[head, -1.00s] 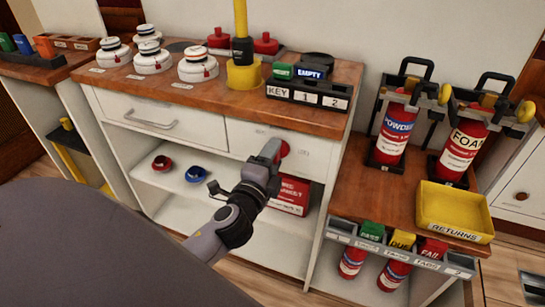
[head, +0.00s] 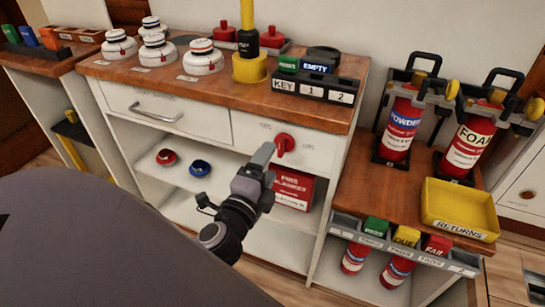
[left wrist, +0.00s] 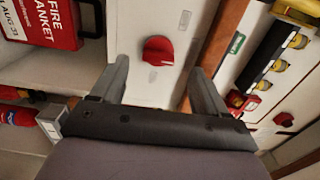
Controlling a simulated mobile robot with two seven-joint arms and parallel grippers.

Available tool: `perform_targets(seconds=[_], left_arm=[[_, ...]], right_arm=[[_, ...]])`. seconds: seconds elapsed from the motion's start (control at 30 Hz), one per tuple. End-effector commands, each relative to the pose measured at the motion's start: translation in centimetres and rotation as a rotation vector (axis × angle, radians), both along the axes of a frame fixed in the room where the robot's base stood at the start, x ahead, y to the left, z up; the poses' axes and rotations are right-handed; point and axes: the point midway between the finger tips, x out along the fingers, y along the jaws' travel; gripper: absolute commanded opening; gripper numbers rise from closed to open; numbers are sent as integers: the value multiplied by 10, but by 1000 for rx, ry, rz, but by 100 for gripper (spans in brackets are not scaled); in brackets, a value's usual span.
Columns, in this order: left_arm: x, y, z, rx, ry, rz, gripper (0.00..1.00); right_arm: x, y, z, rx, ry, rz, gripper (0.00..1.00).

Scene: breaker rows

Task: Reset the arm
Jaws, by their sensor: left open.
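My left gripper (head: 264,160) is in front of the white cabinet, just below and left of a red rotary knob (head: 284,143) on the right drawer-height panel. In the left wrist view the gripper (left wrist: 160,82) is open, its two fingers wide apart, with the red knob (left wrist: 158,50) ahead between their tips. Nothing is between the fingers, and the gripper appears apart from the knob. My right gripper does not show.
A red fire blanket box (head: 293,189) sits on the shelf just below. A drawer with a handle (head: 153,112) is to the left. White detectors (head: 157,50) and a key rack (head: 315,90) stand on the wooden counter. Extinguishers (head: 402,122) and a yellow returns tray (head: 458,208) are at right.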

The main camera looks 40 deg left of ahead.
Motion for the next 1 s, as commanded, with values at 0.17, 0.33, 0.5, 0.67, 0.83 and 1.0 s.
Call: perform_targets(seconds=[0.17, 0.33, 0.5, 0.67, 0.83, 1.0], left_arm=[[-13, -2, 0, 0, 0, 2, 74], [-15, -3, 1, 0, -2, 2, 74], [-15, -3, 1, 0, -1, 2, 74], [-15, -3, 1, 0, -1, 2, 74], [-15, -4, -2, -15, 5, -1, 74], [-23, -13, -36, -207, 78, -26, 74]], right_arm=[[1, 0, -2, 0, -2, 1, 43], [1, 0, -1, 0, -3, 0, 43], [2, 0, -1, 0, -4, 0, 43], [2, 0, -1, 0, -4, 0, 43], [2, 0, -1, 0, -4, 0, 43], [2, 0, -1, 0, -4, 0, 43]])
